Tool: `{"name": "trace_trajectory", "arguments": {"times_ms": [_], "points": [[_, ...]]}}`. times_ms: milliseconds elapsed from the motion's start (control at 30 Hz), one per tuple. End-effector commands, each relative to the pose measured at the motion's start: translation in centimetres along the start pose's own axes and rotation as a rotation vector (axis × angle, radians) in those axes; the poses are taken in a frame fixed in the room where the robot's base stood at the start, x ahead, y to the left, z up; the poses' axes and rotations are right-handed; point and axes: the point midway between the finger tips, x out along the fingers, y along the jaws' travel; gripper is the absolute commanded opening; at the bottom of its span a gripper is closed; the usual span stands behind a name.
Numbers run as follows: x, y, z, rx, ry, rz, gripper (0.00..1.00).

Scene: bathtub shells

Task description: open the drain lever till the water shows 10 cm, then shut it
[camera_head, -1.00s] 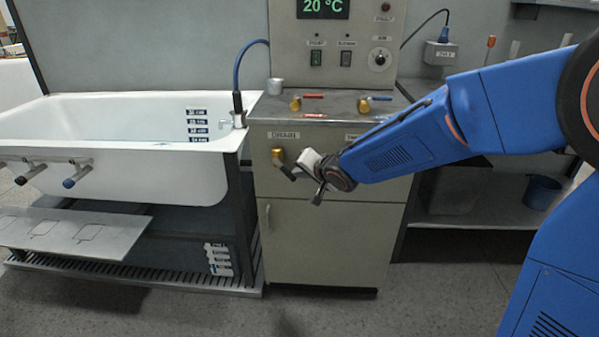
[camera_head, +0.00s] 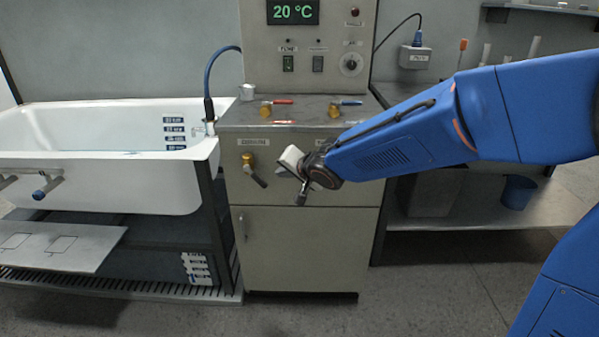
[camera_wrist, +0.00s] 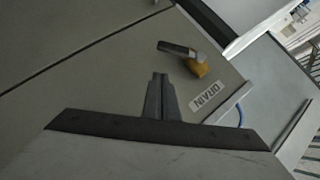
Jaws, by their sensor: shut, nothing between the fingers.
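The drain lever (camera_head: 254,172) is on the cabinet front, with a brass hub and a grey handle slanting down to the right. The wrist view shows the lever (camera_wrist: 184,51) beside the DRAIN label (camera_wrist: 205,95). My gripper (camera_head: 281,171) is shut and empty, just right of the lever and apart from it. The closed fingers (camera_wrist: 159,79) point toward the cabinet front, with a gap to the handle. The white tub (camera_head: 100,185) stands at the left. Its depth marks (camera_head: 174,133) are too small to read, and a bluish water surface (camera_head: 128,153) shows low inside.
The panel display (camera_head: 293,12) reads 20 °C. A blue bucket (camera_head: 518,191) stands on the right shelf. Floor in front is clear.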

Motion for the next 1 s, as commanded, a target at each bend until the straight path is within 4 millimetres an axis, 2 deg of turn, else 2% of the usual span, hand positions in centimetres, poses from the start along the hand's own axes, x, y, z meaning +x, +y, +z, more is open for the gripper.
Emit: {"name": "trace_trajectory", "arguments": {"times_ms": [300, 1000], "points": [[-2.8, 0.2, 0.0, -0.002, 0.002, -0.001, 0.00], [-6.8, 0.6, 0.0, -0.002, 0.001, -0.002, 0.00]]}}
